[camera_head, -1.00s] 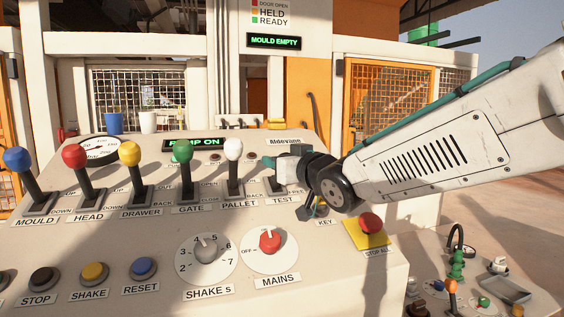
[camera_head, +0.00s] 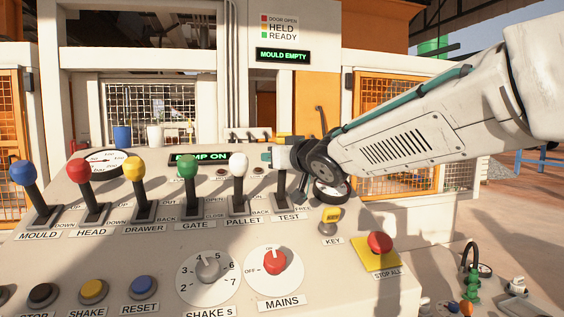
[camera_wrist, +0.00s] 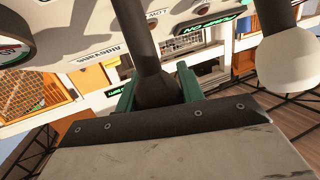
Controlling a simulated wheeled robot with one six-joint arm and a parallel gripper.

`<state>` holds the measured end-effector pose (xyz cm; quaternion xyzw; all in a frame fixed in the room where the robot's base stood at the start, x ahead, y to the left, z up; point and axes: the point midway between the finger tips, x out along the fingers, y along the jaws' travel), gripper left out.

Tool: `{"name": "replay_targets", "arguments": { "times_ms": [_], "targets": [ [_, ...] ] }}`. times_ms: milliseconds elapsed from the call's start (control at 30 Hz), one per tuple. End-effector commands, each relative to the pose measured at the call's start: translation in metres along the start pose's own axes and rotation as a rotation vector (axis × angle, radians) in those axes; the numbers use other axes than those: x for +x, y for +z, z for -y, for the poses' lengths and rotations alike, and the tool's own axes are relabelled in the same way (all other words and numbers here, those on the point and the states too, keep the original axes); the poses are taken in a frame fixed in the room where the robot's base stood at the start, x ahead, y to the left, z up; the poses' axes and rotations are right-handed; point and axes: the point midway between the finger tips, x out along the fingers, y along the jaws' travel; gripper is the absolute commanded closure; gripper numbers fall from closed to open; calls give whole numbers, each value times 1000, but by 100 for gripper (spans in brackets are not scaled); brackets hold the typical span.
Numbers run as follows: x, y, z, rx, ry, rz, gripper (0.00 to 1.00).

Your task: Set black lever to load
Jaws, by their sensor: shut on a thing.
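The black lever (camera_head: 282,190) stands in the slot above the TEST label, at the right end of the lever row. Its shaft looks close to upright. My gripper (camera_head: 281,156) comes in from the right and is shut on its top, hiding the knob in the head view. In the wrist view the black lever (camera_wrist: 140,45) runs up the picture, with its dark knob between the green fingertips of my gripper (camera_wrist: 157,92). A FREE label shows beside the slot; I cannot read a load mark.
The white PALLET lever (camera_head: 238,175) stands close on the left, its white knob near my gripper in the wrist view (camera_wrist: 288,63). The green GATE lever (camera_head: 187,180) is farther left. A yellow key (camera_head: 330,218) and the red STOP ALL button (camera_head: 379,242) are at right front. The display reads MOULD EMPTY.

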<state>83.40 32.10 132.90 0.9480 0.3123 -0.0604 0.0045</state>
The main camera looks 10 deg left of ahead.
Motion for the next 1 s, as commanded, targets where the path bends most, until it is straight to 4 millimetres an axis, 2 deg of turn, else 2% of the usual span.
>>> {"name": "replay_targets", "arguments": {
  "times_ms": [33,300,967,1000],
  "targets": [
    [5,7,-3,1,5,14,100],
    [16,9,-7,2,6,19,100],
    [18,11,-10,2,10,23,100],
    [18,11,-10,2,10,23,55]
  ]
}}
